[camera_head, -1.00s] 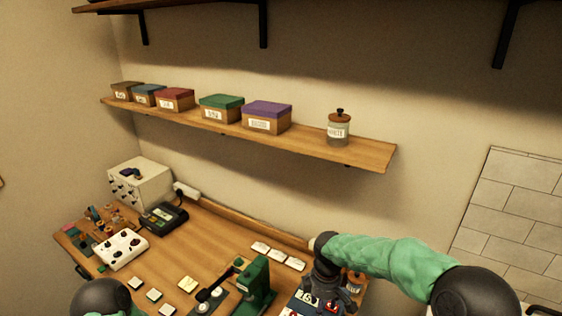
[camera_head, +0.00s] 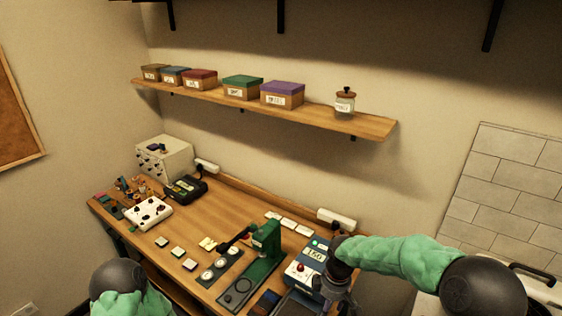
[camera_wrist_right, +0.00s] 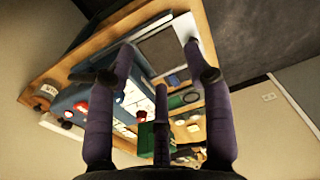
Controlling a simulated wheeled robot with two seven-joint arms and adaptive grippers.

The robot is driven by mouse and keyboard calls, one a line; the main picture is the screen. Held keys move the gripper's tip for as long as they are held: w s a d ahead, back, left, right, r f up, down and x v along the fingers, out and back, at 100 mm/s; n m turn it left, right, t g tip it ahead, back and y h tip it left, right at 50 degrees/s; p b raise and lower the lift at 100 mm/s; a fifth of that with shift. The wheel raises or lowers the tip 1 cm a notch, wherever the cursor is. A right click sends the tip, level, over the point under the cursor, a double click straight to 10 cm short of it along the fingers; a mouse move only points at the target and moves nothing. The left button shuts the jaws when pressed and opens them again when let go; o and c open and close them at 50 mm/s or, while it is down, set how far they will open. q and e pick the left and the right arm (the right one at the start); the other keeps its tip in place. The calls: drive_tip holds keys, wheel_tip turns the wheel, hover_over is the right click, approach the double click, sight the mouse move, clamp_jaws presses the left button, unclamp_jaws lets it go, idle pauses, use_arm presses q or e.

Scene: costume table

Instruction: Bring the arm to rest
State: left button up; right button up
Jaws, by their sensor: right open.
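My right arm, in a green sleeve, comes in from the right in the head view. Its dark gripper (camera_head: 335,285) hangs at the right end of the wooden table (camera_head: 215,215), in front of a blue device with a lit display (camera_head: 313,254). In the right wrist view the purple-grey fingers (camera_wrist_right: 160,65) are spread apart with nothing between them. The tabletop and the blue device (camera_wrist_right: 95,100) show beyond the fingers. Only the upper part of my left arm shows at the bottom left; its gripper is out of view.
A green press (camera_head: 265,250) stands just left of my right gripper. A white knobbed box (camera_head: 165,158), a black device (camera_head: 185,189) and a white control panel (camera_head: 148,213) stand further left. A wall shelf (camera_head: 375,127) holds several lidded boxes and a jar (camera_head: 345,103).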

drive_tip(key=s+a+f+m+y, duration=0.1)
drive_tip(key=s+f+m+y, duration=0.1)
drive_tip(key=s+f+m, duration=0.5)
drive_tip(key=s+a+f+m+y, duration=0.15)
drive_tip(key=s+f, duration=0.25)
drive_tip(key=f, duration=0.7)
drive_tip(key=s+f+m, duration=0.3)
drive_tip(key=s+m, duration=0.1)
drive_tip(key=s, duration=0.3)
drive_tip(key=s+f+m, duration=0.3)
drive_tip(key=s+f, duration=0.1)
drive_tip(key=s, duration=0.2)
wheel_tip(320, 180, down, 19)
drive_tip(key=w+a+b, duration=0.1)
drive_tip(key=w+b, duration=0.1)
drive_tip(key=b, duration=1.9)
drive_tip(key=shift+a+r+n+t, duration=0.2)
drive_tip(key=shift+a+n+t, duration=0.1)
drive_tip(key=shift+n, duration=0.15)
drive_tip(key=shift+w, duration=0.1)
